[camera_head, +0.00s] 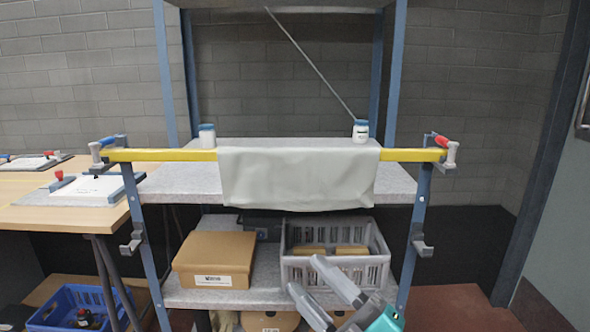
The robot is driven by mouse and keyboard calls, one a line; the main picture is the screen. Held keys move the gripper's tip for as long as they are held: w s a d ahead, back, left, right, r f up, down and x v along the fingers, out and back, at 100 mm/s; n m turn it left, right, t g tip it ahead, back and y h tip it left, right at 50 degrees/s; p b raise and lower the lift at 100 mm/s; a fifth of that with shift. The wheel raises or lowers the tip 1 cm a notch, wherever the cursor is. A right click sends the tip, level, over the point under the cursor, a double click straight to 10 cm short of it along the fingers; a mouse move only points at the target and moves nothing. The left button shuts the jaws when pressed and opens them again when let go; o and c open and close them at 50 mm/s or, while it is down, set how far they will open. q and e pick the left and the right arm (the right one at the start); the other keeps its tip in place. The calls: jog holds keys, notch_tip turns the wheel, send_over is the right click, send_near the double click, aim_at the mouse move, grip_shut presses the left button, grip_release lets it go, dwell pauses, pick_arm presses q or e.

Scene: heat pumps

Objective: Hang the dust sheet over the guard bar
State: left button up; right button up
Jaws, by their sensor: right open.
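The pale grey-white dust sheet (298,182) lies over the middle of the yellow guard bar (172,155). Its front part hangs down before the shelf with a slightly wavy lower edge; how far it falls behind the bar is hidden. The bar runs level across the front of the shelf rack, and its yellow ends show on both sides of the sheet. My right gripper (304,272) is at the bottom, below and apart from the sheet, with its two grey fingers spread and nothing between them. My left gripper is not in view.
Clamps (440,150) hold the bar at the rack's posts. Two white jars (360,131) stand on the shelf behind. Below are a cardboard box (215,258) and a grey crate (368,235). A wooden table (60,215) with clipboards stands left, a blue crate (62,300) beneath it.

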jog(key=d+f+m+h, duration=0.4)
jog(key=f+m+h, duration=0.25)
jog(key=f, duration=0.25)
jog(key=d+f+m+h, duration=0.5)
jog(key=f+m, duration=0.2)
jog(key=f, duration=0.1)
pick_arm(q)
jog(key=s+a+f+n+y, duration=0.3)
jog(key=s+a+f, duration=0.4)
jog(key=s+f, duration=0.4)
pick_arm(e)
jog(key=s+d+f+m+g+h, duration=0.25)
jog(key=s+f+m+g, duration=0.25)
jog(key=s+f, duration=0.55)
pick_arm(q)
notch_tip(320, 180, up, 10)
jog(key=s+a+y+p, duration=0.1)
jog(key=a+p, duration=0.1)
jog(key=p, duration=1.2)
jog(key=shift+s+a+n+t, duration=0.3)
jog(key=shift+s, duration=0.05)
pick_arm(e)
jog(key=d+r, duration=0.3)
jog(key=r, duration=0.4)
jog(key=shift+s+d+r+h, duration=0.2)
jog(key=shift+r+h, duration=0.1)
jog(key=shift+r, duration=0.1)
